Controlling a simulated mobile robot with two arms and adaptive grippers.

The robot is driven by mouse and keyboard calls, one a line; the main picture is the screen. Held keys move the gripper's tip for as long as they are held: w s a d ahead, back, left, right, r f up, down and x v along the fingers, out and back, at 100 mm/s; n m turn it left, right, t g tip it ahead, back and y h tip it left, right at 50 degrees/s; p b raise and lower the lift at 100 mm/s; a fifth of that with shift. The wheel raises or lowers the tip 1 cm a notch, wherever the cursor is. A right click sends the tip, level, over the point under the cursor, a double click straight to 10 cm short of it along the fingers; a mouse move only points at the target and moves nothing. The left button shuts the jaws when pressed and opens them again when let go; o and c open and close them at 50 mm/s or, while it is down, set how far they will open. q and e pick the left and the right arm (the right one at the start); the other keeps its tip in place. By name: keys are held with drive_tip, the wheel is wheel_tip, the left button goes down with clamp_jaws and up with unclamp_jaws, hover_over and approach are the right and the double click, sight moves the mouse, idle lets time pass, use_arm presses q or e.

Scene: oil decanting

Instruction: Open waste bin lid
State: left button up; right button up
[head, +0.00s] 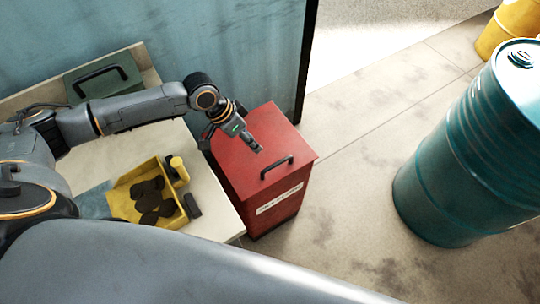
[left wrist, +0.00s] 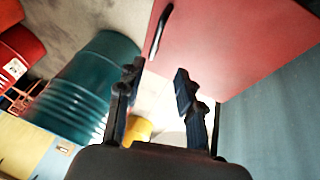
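The red waste bin (head: 240,190) stands on the floor beside the bench in the head view, its flat lid (head: 262,140) shut. A black bar handle (head: 277,167) sits near the lid's front edge, and a white label is on the front. My left gripper (head: 257,149) is over the lid, a little behind and left of the handle, apart from it. In the left wrist view the handle (left wrist: 160,32) shows up and left of my gripper (left wrist: 158,84), whose two fingers are spread with nothing between them. My right gripper is not in view.
A bench (head: 215,213) on the left holds a yellow tray (head: 119,202) with dark round pieces, a yellow bottle (head: 179,170) and a green case (head: 103,78). A teal drum (head: 455,150) stands at the right. Floor between bin and drum is clear.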

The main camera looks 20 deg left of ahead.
sight(274, 164)
use_arm(q)
drive_tip(key=x, duration=1.2)
drive_tip(key=shift+s+d+r, duration=0.1)
drive_tip(key=shift+s+d, duration=0.15)
drive_tip(key=shift+w+d+f, duration=0.15)
drive_tip(key=shift+f, duration=0.35)
drive_tip(key=c, duration=0.6)
clamp_jaws()
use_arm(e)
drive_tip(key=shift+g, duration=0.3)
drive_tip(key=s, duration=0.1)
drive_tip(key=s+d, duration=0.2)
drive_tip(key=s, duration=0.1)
